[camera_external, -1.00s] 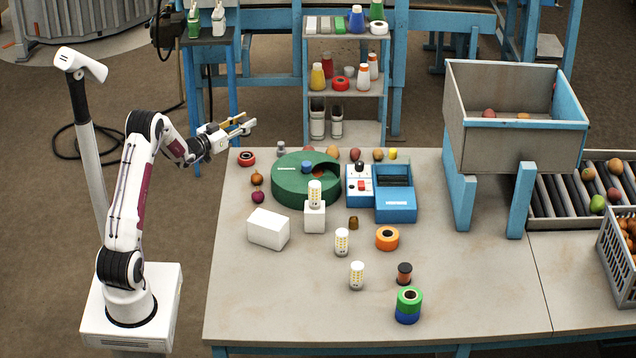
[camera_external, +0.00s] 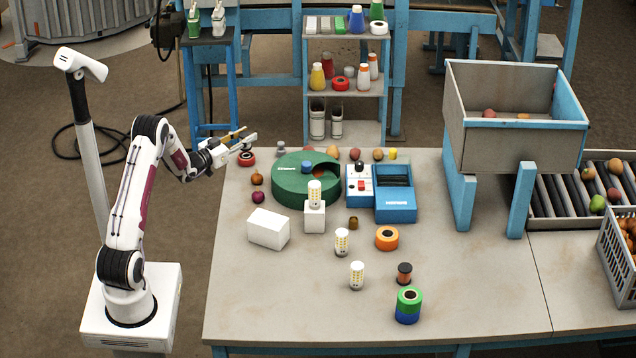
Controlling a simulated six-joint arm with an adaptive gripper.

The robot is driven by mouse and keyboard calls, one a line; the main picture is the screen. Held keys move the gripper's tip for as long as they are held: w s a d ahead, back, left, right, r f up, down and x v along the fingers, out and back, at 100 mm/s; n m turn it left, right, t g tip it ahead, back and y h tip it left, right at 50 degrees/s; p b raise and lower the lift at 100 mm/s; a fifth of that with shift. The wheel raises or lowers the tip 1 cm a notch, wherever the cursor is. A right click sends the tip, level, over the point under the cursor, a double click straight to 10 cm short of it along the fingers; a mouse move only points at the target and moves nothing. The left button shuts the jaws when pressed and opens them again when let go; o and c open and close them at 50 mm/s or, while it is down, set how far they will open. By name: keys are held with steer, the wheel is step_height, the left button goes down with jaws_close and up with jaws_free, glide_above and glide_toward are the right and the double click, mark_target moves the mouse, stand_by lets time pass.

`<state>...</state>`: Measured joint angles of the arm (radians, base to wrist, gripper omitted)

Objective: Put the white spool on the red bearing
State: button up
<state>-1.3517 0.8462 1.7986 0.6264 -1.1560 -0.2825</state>
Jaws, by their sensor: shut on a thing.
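My gripper (camera_external: 242,139) is at the table's back left corner, above the red bearing. Its fingers are shut on a small pale thing, which I take to be the white spool; the fingers hide most of it, and its shape is unclear. The red bearing (camera_external: 247,158) is a red ring with a dark centre, lying flat on the table near the left edge. The gripper is just above it, and I cannot tell whether the held thing touches it.
A small grey piece (camera_external: 281,148) and a green round housing (camera_external: 295,185) stand right of the bearing. An onion (camera_external: 257,179) lies in front of it. A white box (camera_external: 268,229), several white bulbs and a blue device (camera_external: 395,204) are farther off. The front left table is clear.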

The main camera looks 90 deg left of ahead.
steer(key=shift+f, duration=1.45)
steer(key=shift+f, duration=0.1)
steer(key=o, duration=1)
steer(key=shift+o, duration=0.2)
steer(key=v, duration=1.2)
